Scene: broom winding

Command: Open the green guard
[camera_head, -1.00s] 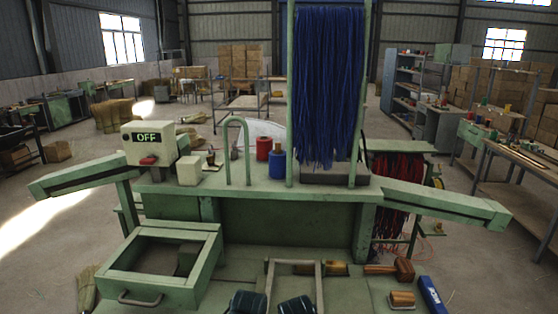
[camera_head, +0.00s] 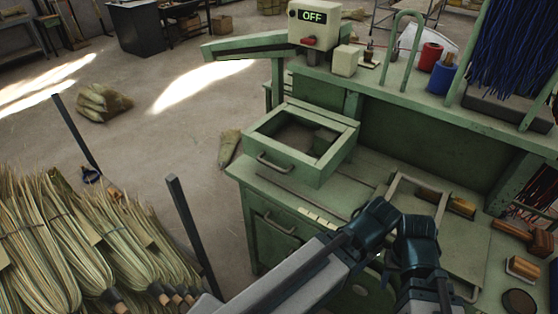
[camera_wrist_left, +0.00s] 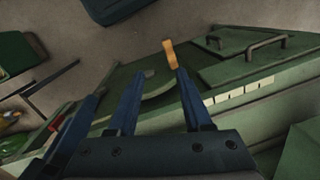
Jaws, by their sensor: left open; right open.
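The green guard (camera_head: 300,140) appears to be the square green frame with a grey front handle (camera_head: 275,164). It sits raised above the left part of the green bench, and dark space shows inside it. My right gripper (camera_head: 414,238) is to the right of and nearer than the guard, clear of it; its fingertips are hard to make out. My left arm (camera_head: 310,268) reaches in from below, apart from the guard. In the left wrist view my left gripper (camera_wrist_left: 160,88) has its dark blue fingers spread with nothing between them. Green panels with handles (camera_wrist_left: 265,45) lie beyond it.
Bundles of broom straw (camera_head: 80,240) stand at the left beside dark posts (camera_head: 192,235). A switch box (camera_head: 315,22) reading OFF stands behind the guard. A tray (camera_head: 435,225), a mallet (camera_head: 525,237) and spools (camera_head: 430,56) occupy the bench's right side. Floor at left is partly clear.

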